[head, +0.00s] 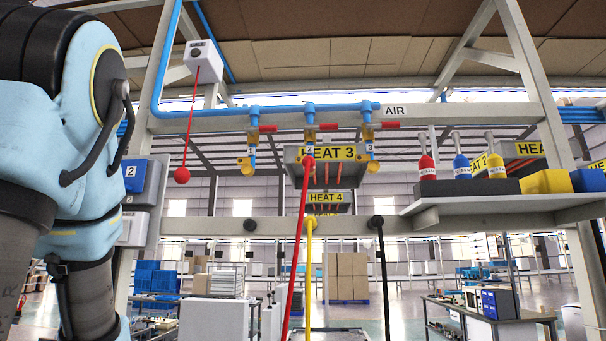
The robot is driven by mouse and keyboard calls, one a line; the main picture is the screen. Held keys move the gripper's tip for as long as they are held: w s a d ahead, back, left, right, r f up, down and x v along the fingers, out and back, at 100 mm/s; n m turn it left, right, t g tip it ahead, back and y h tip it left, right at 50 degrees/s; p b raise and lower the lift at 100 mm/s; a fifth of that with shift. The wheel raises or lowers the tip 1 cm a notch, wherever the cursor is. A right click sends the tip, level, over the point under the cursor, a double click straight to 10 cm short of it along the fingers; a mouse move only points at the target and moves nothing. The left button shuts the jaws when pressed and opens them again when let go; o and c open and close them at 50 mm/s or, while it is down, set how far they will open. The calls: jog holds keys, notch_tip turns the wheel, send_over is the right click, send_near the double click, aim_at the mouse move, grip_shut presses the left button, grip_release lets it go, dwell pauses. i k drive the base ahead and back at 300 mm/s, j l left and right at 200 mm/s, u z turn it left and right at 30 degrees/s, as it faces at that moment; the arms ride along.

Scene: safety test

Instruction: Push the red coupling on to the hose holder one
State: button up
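The red hose (299,240) rises from the bottom of the picture to the middle outlet, tagged 2, on the blue air pipe (220,110). Its red coupling (309,161) is at the top end, at that outlet; whether it is locked on cannot be told. On the lower beam are three hose holders. The left one (250,225) is a bare dark knob with no hose. The middle one bears the yellow hose (309,260), the right one the black hose (382,260). My gripper is not in view; only my arm shows at left.
A red ball (182,175) hangs on a cord from a white box (203,62). Outlets with red handles (268,128) flank the middle one. A shelf (500,204) at right bears red, blue and yellow bottles. The space before the left holder looks clear.

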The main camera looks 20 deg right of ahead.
aim_at(312, 167)
jog(key=u, duration=1.65)
jog(key=k+l, duration=0.15)
jog(key=k, duration=0.35)
jog(key=k+l, duration=0.15)
jog(key=k, duration=0.3)
jog(key=k+l, duration=0.1)
jog(key=k, duration=0.4)
